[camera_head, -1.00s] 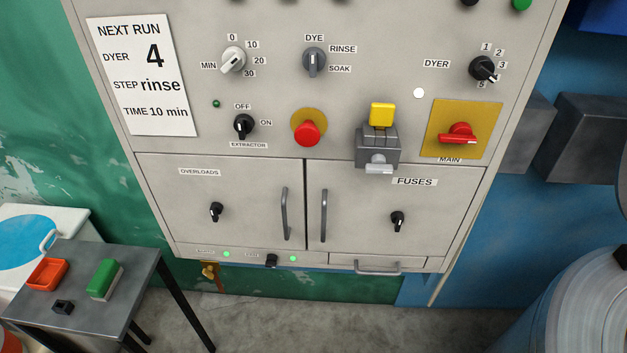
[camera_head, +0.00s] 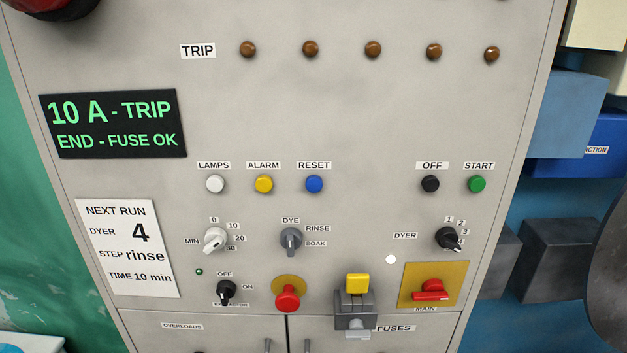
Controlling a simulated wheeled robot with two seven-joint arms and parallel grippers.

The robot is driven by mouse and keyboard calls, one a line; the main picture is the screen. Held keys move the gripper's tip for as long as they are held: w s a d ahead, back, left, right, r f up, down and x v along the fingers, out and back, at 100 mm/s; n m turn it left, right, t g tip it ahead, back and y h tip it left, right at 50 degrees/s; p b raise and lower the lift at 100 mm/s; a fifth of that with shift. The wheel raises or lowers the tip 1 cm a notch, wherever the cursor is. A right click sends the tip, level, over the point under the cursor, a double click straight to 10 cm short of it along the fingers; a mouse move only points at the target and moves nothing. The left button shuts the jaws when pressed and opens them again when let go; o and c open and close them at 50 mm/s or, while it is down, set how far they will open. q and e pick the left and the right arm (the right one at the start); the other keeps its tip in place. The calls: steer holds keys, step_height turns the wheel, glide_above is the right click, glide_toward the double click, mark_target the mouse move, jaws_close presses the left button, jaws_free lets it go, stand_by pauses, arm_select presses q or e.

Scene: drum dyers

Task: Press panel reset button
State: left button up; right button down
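The blue reset button (camera_head: 314,184) sits on the grey control panel (camera_head: 330,110), under a RESET label. It is right of the yellow alarm button (camera_head: 263,184) and the white lamps button (camera_head: 215,184). A black OFF button (camera_head: 430,184) and a green START button (camera_head: 477,184) are farther right in the same row. Neither of my grippers shows in the head view.
Below the button row are rotary knobs, a red mushroom button (camera_head: 288,298), a yellow-topped grey device (camera_head: 354,302) and a red main switch (camera_head: 431,290). A display (camera_head: 114,124) reads "10 A - TRIP, END - FUSE OK". Brown trip lamps (camera_head: 373,50) line the top. Nothing blocks the button row.

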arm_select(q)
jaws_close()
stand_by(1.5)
